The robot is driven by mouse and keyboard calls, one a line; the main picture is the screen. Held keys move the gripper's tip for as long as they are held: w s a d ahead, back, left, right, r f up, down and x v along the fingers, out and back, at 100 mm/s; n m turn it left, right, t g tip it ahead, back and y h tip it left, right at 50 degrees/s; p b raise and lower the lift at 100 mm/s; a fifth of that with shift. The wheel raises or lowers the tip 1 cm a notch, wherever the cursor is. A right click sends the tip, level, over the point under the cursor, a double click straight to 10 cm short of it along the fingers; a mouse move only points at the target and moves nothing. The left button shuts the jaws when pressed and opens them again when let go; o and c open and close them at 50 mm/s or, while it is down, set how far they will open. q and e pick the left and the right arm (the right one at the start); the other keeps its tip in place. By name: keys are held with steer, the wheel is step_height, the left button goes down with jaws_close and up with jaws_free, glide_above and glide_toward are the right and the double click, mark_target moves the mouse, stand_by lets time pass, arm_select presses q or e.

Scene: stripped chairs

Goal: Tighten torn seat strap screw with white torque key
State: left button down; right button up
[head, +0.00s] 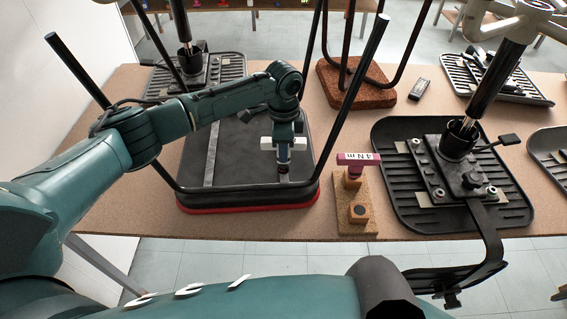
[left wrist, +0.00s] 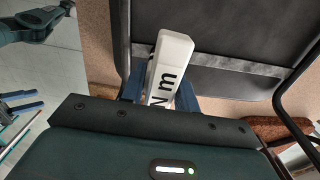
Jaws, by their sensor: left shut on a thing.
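My left gripper (head: 284,142) is shut on the white torque key (head: 268,144), over the right part of a dark upturned seat (head: 238,150). The left wrist view shows the key's white handle (left wrist: 170,62), marked "N m", between my blue fingers (left wrist: 158,92). A grey strap (head: 211,155) runs along the seat's left part; a strap also shows in the left wrist view (left wrist: 235,66). The screw and the key's tip contact cannot be made out.
A magenta key marked "4 N m" (head: 358,159) stands in a wooden holder (head: 347,215) with a second dark socket. Chair legs (head: 362,75) rise around the seat.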

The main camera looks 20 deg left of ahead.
stand_by(0.3)
arm_select(q)
steer(key=shift+f+m, duration=0.1)
steer(key=shift+m, duration=1.4)
steer(key=m, duration=0.3)
steer(key=shift+m, duration=1)
steer(key=shift+s+f+n, duration=0.1)
steer(key=shift+n, duration=0.3)
steer(key=shift+r, duration=0.2)
steer(key=shift+r, duration=1.45)
